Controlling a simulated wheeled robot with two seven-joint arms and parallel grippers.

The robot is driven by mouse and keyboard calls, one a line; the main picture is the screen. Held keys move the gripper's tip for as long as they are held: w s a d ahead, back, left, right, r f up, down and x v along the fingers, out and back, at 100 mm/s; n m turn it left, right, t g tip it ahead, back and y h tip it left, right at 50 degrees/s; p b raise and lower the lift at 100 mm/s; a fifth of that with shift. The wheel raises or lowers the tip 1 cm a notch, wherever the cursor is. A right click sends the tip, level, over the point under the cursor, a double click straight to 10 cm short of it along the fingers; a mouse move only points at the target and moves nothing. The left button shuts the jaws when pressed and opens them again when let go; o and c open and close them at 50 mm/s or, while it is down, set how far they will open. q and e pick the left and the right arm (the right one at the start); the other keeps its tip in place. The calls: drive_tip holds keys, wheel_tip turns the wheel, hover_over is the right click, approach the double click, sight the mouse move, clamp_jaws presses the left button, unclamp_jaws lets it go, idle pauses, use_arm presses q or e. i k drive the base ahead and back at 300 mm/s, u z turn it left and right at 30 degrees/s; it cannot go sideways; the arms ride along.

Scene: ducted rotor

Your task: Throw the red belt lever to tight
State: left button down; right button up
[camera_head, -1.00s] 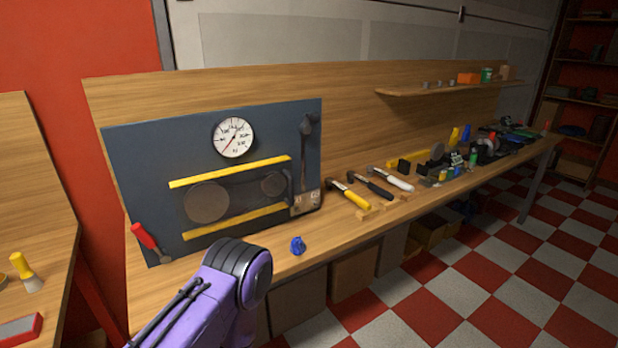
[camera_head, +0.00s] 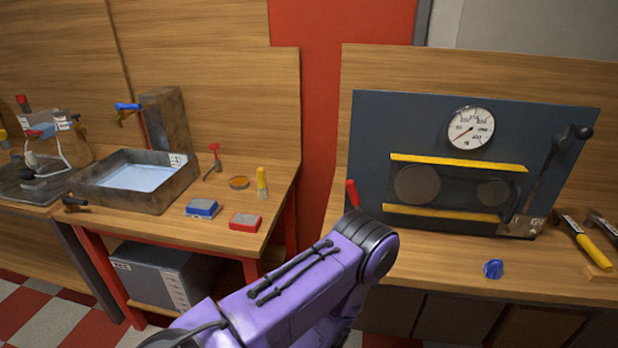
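The dark blue-grey panel (camera_head: 365,140) stands upright on the right-hand bench. The red belt lever (camera_head: 352,193) is at the panel's lower left edge. Its red handle points up with a slight lean to the left. Its lower part is hidden behind my purple arm. The panel carries a belt around two discs between yellow bars (camera_head: 458,163), and a round gauge (camera_head: 471,128) above them. Neither of my grippers shows. Only the purple arm links are in view, in front of the panel's lower left corner.
A long dark lever (camera_head: 556,165) is on the panel's right side. A blue knob (camera_head: 493,269) lies on the bench before the panel, with hammers (camera_head: 585,245) to the right. The left bench holds a metal basin (camera_head: 120,195), a blue box (camera_head: 202,208) and a red box (camera_head: 245,222).

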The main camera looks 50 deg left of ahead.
sight(350, 183)
drive_tip(key=z, duration=1.95)
drive_tip(key=k, duration=2.8)
drive_tip(key=u, duration=1.55)
drive_tip(key=i, duration=0.75)
drive_tip(key=z, duration=0.05)
